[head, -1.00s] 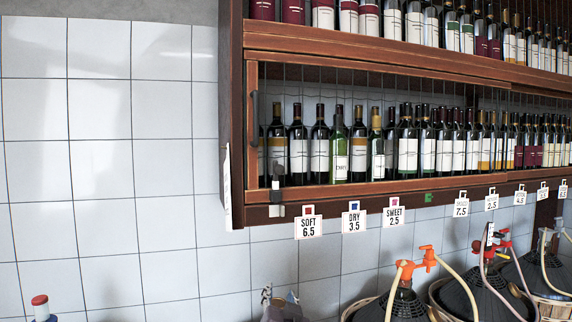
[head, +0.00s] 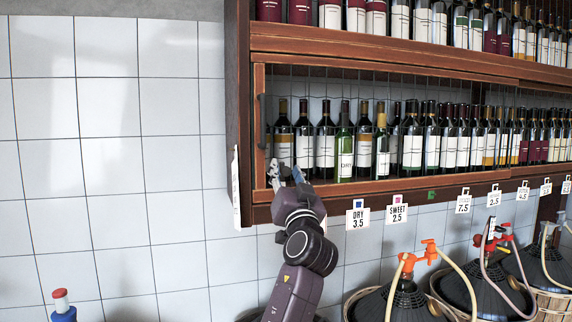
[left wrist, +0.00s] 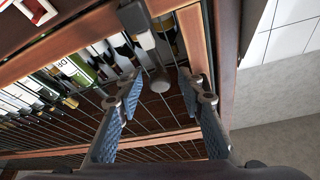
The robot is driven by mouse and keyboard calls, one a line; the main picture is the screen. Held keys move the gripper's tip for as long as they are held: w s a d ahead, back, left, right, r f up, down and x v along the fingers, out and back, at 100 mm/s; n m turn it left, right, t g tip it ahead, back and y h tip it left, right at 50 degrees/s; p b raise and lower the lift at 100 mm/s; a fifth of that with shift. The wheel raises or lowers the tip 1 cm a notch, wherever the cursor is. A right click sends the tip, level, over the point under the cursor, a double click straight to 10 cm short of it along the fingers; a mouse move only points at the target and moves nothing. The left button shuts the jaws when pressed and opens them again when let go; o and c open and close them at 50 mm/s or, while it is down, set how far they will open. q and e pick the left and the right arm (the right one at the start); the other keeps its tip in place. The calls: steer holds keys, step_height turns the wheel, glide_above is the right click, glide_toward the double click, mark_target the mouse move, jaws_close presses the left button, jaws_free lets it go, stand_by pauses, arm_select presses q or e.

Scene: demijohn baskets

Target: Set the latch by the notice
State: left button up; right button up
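The latch (left wrist: 137,18) shows in the left wrist view as a grey block with a metal bar and a round knob on the cabinet's lower wooden rail. In the head view it is mostly hidden behind my left gripper (head: 285,176). The gripper is open at the lower left corner of the wire-front cabinet. In the wrist view its two fingers stand either side of the knob, with gaps visible. A white notice (head: 236,187), seen nearly edge-on, is on the cabinet's left side, just left of the gripper. My right gripper is not in view.
Bottles (head: 343,150) stand behind the wires of the cabinet. Price tags such as DRY 3.5 (head: 358,215) hang below its rail. The tiled wall at left is clear.

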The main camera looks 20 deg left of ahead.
arm_select(q)
steer(key=shift+w+r, duration=0.1)
steer(key=shift+w, duration=0.1)
jaws_close()
stand_by(0.4)
